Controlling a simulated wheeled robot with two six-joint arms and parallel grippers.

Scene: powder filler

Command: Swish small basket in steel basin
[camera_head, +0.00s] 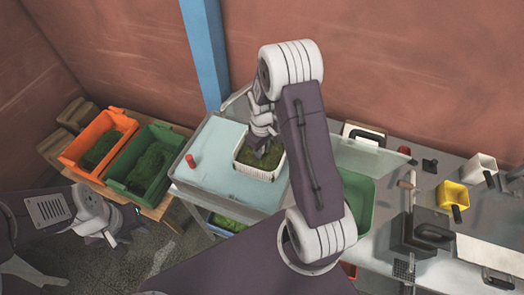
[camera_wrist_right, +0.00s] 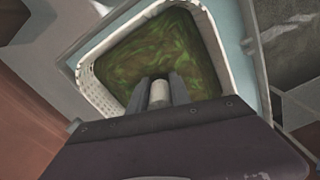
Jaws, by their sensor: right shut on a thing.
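The small basket (camera_head: 247,172) is white, with dark green leafy stuff inside. It is at the right part of the steel basin (camera_head: 183,172), whose inside looks pale blue. My right gripper (camera_head: 264,148) reaches down over the basket. In the right wrist view, the basket (camera_wrist_right: 88,78) surrounds the fingers, and my right gripper (camera_wrist_right: 160,93) is shut on a pale upright post, seemingly the basket's handle. How deep the basket sits in the basin is hidden. My left gripper (camera_head: 115,235) is low at the left, away from the basin; its fingers are too small to read.
Orange (camera_head: 97,140) and green (camera_head: 148,160) crates of green stuff stand left of the basin. A red cylinder (camera_head: 191,160) is at the basin's left. A blue post (camera_head: 205,50) stands behind.

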